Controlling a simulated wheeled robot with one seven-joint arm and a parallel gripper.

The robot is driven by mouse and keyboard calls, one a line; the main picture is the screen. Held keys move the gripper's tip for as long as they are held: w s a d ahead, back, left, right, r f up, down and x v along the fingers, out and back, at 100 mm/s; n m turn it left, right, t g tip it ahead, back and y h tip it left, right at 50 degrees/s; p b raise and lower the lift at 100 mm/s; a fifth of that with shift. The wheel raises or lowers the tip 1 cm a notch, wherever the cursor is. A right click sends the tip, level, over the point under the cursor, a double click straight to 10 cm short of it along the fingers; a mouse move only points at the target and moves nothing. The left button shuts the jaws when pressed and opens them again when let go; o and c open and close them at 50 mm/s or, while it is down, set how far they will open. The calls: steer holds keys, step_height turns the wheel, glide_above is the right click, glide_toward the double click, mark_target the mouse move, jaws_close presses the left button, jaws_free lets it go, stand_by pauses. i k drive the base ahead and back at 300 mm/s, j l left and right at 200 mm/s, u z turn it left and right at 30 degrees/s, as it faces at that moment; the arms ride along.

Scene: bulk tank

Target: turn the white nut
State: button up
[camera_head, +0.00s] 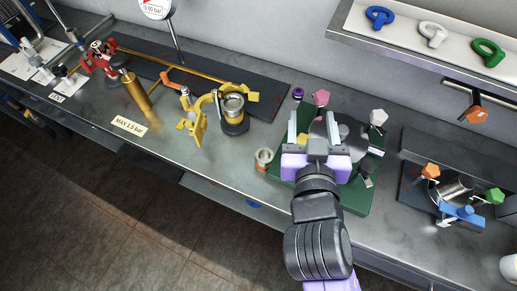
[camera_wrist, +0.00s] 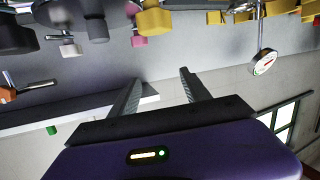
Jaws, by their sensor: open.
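The white nut (camera_head: 378,118) is a pale knob at the back right corner of the green plate (camera_head: 358,197), to the right of my gripper (camera_head: 313,132). A pale nut that looks like the same one hangs inverted at the upper left of the wrist view (camera_wrist: 70,48). My gripper is open, with its fingers over the green plate, and I see nothing between them. The white nut is apart from the fingers. A pink nut (camera_head: 321,97) stands just behind the fingers. My gripper hides part of the plate and its round grey cover.
A yellow-clamped cylinder (camera_head: 233,112) stands left of the plate and a small metal cup (camera_head: 263,158) at its left edge. A clamp fixture with orange and green knobs (camera_head: 450,189) is at right. A shelf (camera_head: 400,43) with coloured rings overhangs the back right.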

mark_target(377, 117)
steer(key=u, duration=0.15)
steer(key=i+j+z, duration=0.15)
steer(key=j+z, duration=0.3)
steer(key=j, duration=0.15)
steer(key=j+z, duration=0.45)
steer(key=j, duration=0.15)
